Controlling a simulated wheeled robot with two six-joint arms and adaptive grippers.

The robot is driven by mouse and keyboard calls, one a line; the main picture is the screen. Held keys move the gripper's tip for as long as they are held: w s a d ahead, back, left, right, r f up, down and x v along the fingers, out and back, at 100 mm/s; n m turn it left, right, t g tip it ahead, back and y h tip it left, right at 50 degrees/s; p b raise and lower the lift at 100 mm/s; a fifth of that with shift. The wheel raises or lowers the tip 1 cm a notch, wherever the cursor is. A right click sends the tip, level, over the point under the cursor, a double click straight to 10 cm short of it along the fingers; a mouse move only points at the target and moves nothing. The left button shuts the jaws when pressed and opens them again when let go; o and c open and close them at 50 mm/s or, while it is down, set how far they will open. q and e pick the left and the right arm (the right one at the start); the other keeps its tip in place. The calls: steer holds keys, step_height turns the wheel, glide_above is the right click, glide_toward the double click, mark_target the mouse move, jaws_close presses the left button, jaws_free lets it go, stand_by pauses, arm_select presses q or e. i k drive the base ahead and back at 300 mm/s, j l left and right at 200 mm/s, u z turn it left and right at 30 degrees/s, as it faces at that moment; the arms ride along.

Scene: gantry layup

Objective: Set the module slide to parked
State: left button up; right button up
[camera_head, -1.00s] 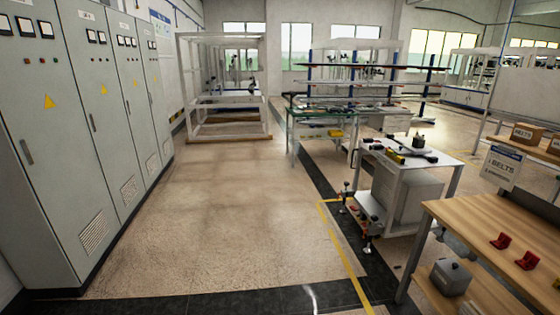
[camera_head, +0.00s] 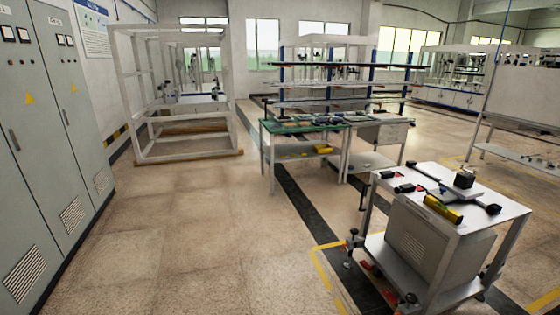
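I cannot pick out the module slide for certain. A white open gantry frame (camera_head: 143,95) stands at the back left, with small dark parts inside it too small to read. On the wheeled cart (camera_head: 388,203) at the right lies a flat grey cross-shaped piece (camera_head: 452,190) with a black block (camera_head: 464,180) on it, beside a yellow level-like tool (camera_head: 443,208). Whether any of these belongs to the slide cannot be told. Neither of my grippers is in view.
Grey electrical cabinets (camera_head: 62,130) line the left wall. A green-topped bench (camera_head: 295,127) with shelving stands mid-room. A dark floor strip (camera_head: 300,203) runs past the cart. The floor (camera_head: 190,225) between cabinets and cart is open.

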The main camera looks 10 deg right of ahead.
mark_target(462, 187)
steer(key=i+l+z, duration=0.2)
steer(key=i+z, duration=0.6)
steer(key=i, duration=0.15)
steer(key=i+j+z, duration=0.1)
steer(key=i+z, duration=0.3)
steer(key=i+j+z, duration=0.8)
steer(key=i, duration=0.15)
steer(key=l, duration=0.1)
